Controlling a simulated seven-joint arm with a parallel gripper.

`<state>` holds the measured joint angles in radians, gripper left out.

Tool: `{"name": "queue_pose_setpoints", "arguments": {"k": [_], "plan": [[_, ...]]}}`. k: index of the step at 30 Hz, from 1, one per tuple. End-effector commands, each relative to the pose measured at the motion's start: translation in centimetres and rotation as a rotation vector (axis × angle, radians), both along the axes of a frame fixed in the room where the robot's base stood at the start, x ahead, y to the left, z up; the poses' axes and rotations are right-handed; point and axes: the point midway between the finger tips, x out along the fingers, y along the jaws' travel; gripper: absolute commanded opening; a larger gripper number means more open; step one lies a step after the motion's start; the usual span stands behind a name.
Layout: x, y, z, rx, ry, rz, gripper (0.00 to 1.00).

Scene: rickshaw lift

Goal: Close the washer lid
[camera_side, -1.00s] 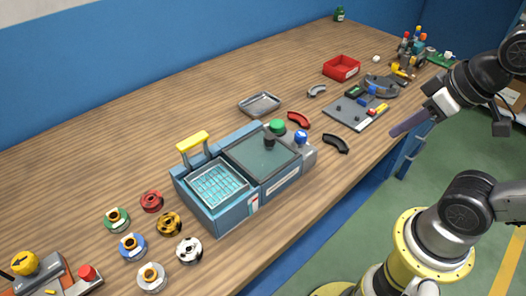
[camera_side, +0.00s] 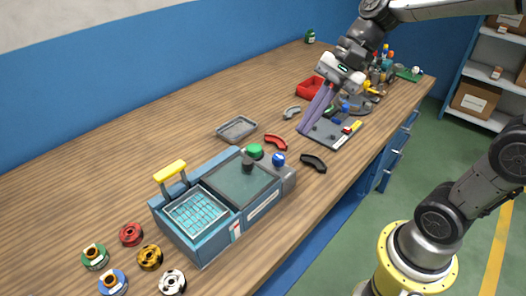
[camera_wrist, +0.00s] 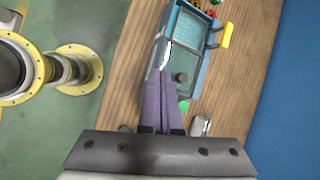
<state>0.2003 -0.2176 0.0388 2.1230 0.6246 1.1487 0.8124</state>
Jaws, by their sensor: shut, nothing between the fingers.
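The washer (camera_side: 225,235) is a blue box on the wooden bench, also seen in the wrist view (camera_wrist: 203,75). Its left bay is uncovered and holds a wire basket (camera_side: 195,212) with a raised yellow handle (camera_side: 170,171). A flat, dark teal panel with a black knob (camera_side: 247,163), apparently the lid (camera_side: 238,182), lies over the right part. The panel also shows in the wrist view (camera_wrist: 187,45). My gripper (camera_side: 304,130) is shut and empty. Its long purple fingers point down, beyond the washer's right end and apart from it; they also show in the wrist view (camera_wrist: 160,90).
A black curved part (camera_side: 313,163), a red one (camera_side: 275,142) and a grey tray (camera_side: 237,129) lie nearby. Several spools sit at left. A grey board (camera_side: 330,133) lies near my fingers.

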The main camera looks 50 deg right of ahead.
Motion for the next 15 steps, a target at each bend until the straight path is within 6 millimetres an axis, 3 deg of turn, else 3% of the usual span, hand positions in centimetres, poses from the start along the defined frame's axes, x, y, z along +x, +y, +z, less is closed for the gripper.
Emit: {"name": "queue_pose_setpoints", "arguments": {"k": [3,7,10,15], "plan": [[4.3,-1.3,-1.3,0.147,0.141,-0.168,0.00],[7.9,-3.3,-3.4,0.266,0.250,-0.299,0.00],[9.6,-5.1,-5.3,0.312,0.298,-0.357,0.00],[10.1,-6.9,-7.7,0.335,0.357,-0.407,0.00]]}}
